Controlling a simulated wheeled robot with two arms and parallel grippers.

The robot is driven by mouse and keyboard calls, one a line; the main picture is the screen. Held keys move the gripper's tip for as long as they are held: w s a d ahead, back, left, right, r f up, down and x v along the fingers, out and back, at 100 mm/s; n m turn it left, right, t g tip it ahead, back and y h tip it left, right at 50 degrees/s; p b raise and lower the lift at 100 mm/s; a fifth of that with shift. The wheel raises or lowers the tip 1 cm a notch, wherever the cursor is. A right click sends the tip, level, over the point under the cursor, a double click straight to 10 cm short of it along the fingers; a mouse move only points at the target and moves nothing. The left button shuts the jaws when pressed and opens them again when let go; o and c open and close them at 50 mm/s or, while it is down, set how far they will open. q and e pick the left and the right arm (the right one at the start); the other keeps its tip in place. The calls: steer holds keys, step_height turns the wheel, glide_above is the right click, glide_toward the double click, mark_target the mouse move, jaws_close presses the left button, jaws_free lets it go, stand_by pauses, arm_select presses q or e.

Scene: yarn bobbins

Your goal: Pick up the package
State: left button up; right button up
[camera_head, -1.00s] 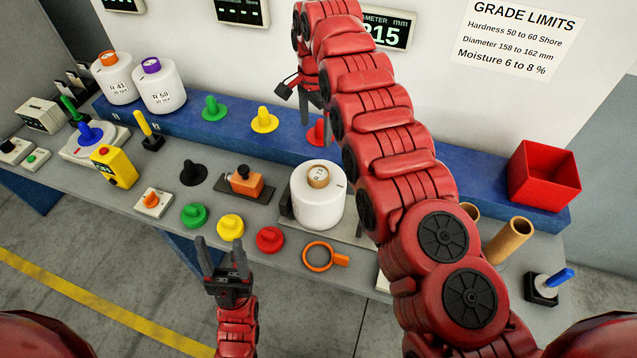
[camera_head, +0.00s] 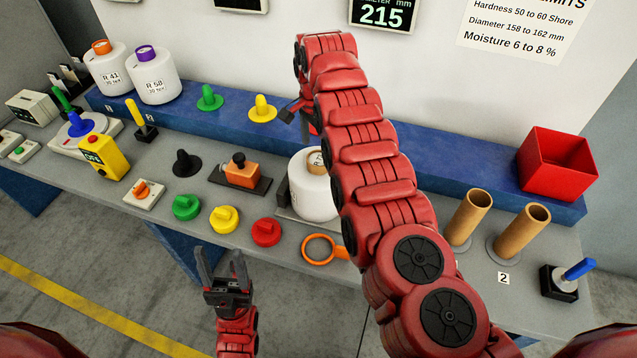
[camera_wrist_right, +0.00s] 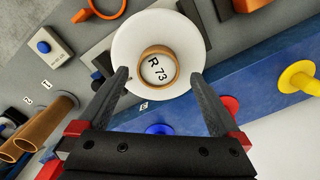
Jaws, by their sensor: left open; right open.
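The white yarn package labelled R 73 (camera_wrist_right: 128,38) stands upright on a grey plate, with a tan core at its centre. In the head view the package (camera_head: 312,196) is partly hidden behind my right arm. My right gripper (camera_wrist_right: 160,77) is open and empty above it, one finger towards each side of the core in the wrist view. Whether the fingers touch the package cannot be told. My left gripper (camera_head: 219,254) is open and empty in front of the table's front edge. Two more white packages, R 41 (camera_head: 110,75) and R 58 (camera_head: 153,85), stand on the blue shelf at the back left.
A red bin (camera_head: 556,165) stands at the right of the blue shelf (camera_head: 400,140). Two brown tubes (camera_head: 522,232) stand at the right. Red, yellow and green knobs, an orange ring (camera_head: 318,248) and an orange device (camera_head: 240,172) lie near the package.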

mark_target(317, 158)
steer(key=shift+f+p, duration=0.35)
steer(key=shift+s+d+f+p, duration=0.15)
steer(key=shift+f+p, duration=0.3)
steer(key=shift+p, duration=0.35)
step_height(317, 158, down, 3)
steer(key=shift+r, duration=0.15)
jaws_close()
